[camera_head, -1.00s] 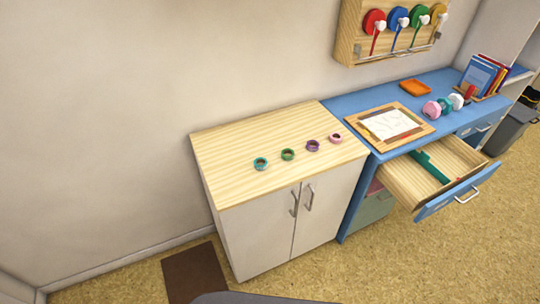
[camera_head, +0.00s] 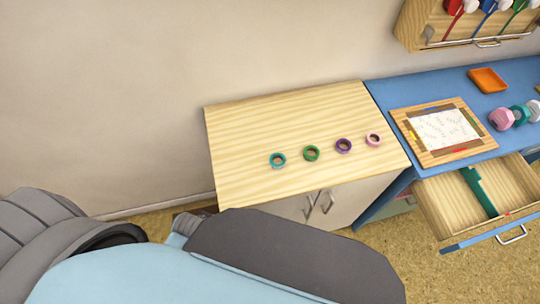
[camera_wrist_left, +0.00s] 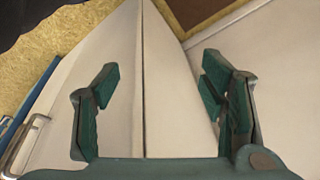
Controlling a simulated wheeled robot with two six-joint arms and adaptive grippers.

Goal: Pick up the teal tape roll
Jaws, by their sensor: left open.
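The teal tape roll (camera_head: 277,160) lies flat on the wooden top of the low cabinet (camera_head: 240,130), leftmost in a row of rolls in the head view. My left gripper (camera_wrist_left: 160,95) shows in the left wrist view with its two green-padded fingers apart and nothing between them. Behind the fingers are the cabinet's white doors. The tape roll is not in the wrist view. In the head view my left arm covers the lower left, and its gripper is hidden. My right gripper is in neither view.
Green (camera_head: 311,153), purple (camera_head: 343,145) and pink (camera_head: 374,139) rolls stand to the right of the teal one. The blue desk (camera_head: 385,92) adjoins the cabinet, with a framed sheet (camera_head: 440,129) and an open drawer (camera_head: 440,204). The cabinet top's left part is bare.

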